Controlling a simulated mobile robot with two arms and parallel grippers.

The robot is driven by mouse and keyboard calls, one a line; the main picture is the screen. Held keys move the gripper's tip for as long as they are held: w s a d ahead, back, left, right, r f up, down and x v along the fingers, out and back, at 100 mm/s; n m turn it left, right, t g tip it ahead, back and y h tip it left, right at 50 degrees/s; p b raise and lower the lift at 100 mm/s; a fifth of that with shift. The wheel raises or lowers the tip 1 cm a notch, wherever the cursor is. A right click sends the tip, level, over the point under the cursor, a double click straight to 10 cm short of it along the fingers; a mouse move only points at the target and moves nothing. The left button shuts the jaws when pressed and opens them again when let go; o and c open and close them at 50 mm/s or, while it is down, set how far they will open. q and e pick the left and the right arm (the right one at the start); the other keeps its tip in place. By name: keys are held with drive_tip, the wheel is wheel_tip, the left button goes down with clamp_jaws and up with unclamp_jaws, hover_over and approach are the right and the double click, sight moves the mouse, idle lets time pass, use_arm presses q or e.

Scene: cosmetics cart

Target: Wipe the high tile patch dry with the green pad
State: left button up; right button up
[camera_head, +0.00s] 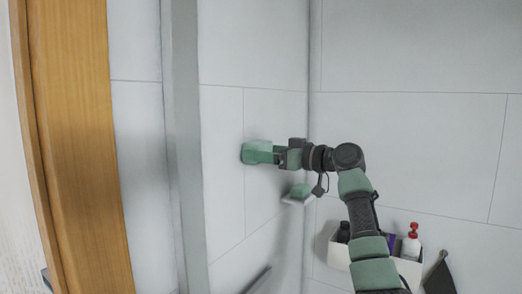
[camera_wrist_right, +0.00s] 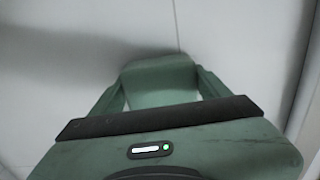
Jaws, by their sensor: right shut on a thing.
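My right gripper (camera_head: 252,154) reaches left to the tiled wall and is shut on the green pad (camera_head: 258,146). In the right wrist view the pad (camera_wrist_right: 158,78) sits between the two fingers (camera_wrist_right: 160,92), with its far side at or very near the white tiles. I cannot tell for sure whether it touches them. The tile patch (camera_head: 228,135) around the pad is pale grey with thin joints. No clear wet mark shows on it; the part behind the pad is hidden. My left gripper is not in view.
A white caddy (camera_head: 407,268) with bottles hangs lower right, beside a dark hanging cloth (camera_head: 440,277). A grey metal post (camera_head: 184,150) and wooden frame (camera_head: 80,150) stand left.

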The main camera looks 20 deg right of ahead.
sight(272, 146)
drive_tip(key=shift+w+d+r+p, duration=0.2)
drive_tip(key=shift+w+d+p, duration=0.5)
drive_tip(key=shift+p, duration=0.3)
drive_tip(key=shift+w+d+f+p, duration=0.2)
drive_tip(key=shift+w+d+p, duration=0.2)
drive_tip(key=shift+d, duration=0.25)
drive_tip(key=shift+w+d+r+p, duration=0.3)
drive_tip(key=shift+w+d+p, duration=0.4)
drive_tip(key=shift+p, duration=0.55)
drive_tip(key=shift+w+d+f+p, duration=0.35)
drive_tip(key=shift+d, duration=0.3)
